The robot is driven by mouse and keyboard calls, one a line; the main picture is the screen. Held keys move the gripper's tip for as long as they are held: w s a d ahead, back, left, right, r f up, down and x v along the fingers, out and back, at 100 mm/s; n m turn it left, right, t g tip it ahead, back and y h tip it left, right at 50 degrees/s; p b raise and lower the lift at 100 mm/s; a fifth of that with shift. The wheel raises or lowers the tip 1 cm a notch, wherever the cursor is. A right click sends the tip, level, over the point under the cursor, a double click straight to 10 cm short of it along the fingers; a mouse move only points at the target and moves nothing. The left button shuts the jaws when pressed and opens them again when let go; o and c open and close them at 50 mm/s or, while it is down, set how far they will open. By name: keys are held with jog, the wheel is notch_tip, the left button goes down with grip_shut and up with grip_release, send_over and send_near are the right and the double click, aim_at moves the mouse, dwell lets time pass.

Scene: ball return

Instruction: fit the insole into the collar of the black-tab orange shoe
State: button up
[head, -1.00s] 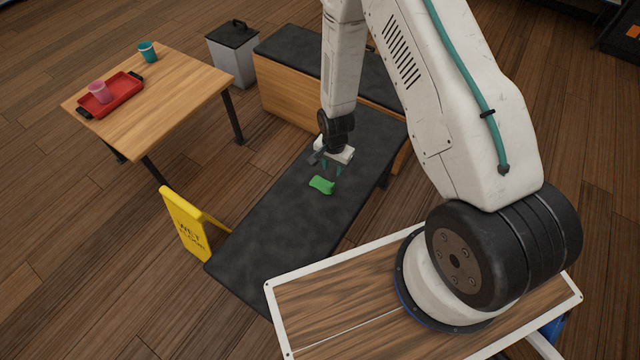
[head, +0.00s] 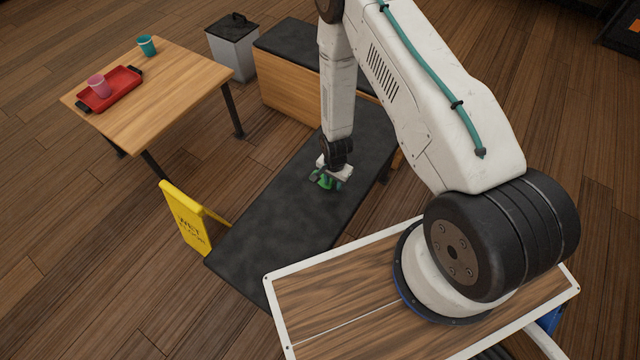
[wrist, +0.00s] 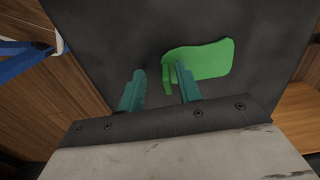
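A bright green bent piece (wrist: 208,60), possibly the insole, lies on the dark bench pad; it also shows in the head view (head: 325,182), partly covered by my gripper. My gripper (wrist: 159,70) is open, with two teal fingers spread apart. In the wrist view the right finger overlaps the green piece's left end, and the left finger stands clear of it over bare pad. I cannot tell whether the right finger touches the piece. No orange shoe with a black tab shows in any view.
The dark-topped bench (head: 275,225) is otherwise clear. A yellow wet-floor sign (head: 185,217) stands at its left. A wooden table (head: 175,95) carries a red tray (head: 118,92) with a pink cup (head: 98,85), and a teal cup (head: 147,45). A grey lidded bin (head: 233,50) stands behind.

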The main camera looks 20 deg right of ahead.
grip_shut()
jog(key=shift+r, duration=0.15)
jog(key=shift+r, duration=0.3)
jog(key=r, duration=0.2)
jog(key=shift+s+r, duration=0.4)
jog(key=s+r, duration=0.1)
jog(key=s, duration=1.4)
jog(key=shift+a+r, duration=0.15)
jog(key=shift+a, duration=0.1)
jog(key=shift+s, duration=0.1)
